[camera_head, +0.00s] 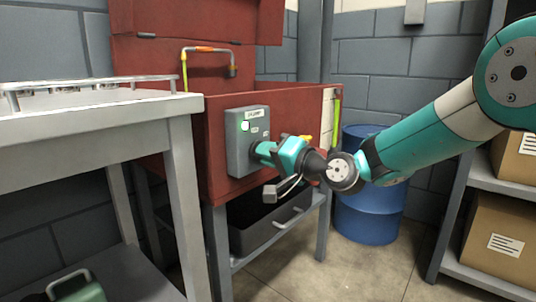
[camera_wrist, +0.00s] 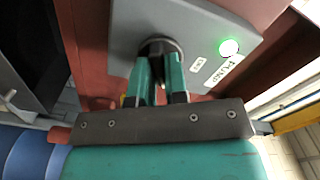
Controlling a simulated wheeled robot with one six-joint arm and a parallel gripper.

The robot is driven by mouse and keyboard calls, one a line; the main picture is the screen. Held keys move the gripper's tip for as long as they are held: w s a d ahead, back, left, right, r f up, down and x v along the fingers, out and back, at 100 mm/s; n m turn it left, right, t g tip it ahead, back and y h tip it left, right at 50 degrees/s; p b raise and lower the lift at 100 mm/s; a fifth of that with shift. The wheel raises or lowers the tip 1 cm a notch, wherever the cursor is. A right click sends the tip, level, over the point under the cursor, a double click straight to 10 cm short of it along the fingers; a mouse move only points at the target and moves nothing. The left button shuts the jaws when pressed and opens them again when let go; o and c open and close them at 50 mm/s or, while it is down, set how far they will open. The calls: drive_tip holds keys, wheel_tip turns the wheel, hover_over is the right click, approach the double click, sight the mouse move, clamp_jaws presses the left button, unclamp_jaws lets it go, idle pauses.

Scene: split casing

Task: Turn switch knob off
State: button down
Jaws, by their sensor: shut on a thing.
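The switch box (camera_head: 238,157) is a grey panel on the front of a red cabinet. It carries a lit green lamp (camera_head: 245,127) and small labels; in the wrist view the lamp (camera_wrist: 229,48) glows beside a label reading "PUMP" (camera_wrist: 223,71). The dark round switch knob (camera_wrist: 158,45) sits on the panel, partly hidden by my fingers. My gripper (camera_wrist: 160,72) is shut on the knob, with one teal finger on each side. In the head view my gripper (camera_head: 263,150) reaches the panel from the right and covers the knob.
A grey table (camera_head: 150,111) stands at the left. The red cabinet (camera_head: 290,103) has a bent pipe (camera_head: 210,50) above and a dark drawer (camera_head: 270,220) below. A blue barrel (camera_head: 368,212) stands behind my arm. Shelves with cardboard boxes (camera_head: 490,238) are at the right. The floor in front is open.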

drive_tip(key=shift+f+b, duration=0.1)
drive_tip(key=shift+b, duration=0.2)
drive_tip(key=n+b, duration=0.9)
drive_tip(key=n, duration=0.2)
drive_tip(key=shift+n, duration=0.4)
idle(0.4)
drive_tip(key=c, duration=1.1)
unclamp_jaws()
drive_tip(key=shift+c, duration=0.2)
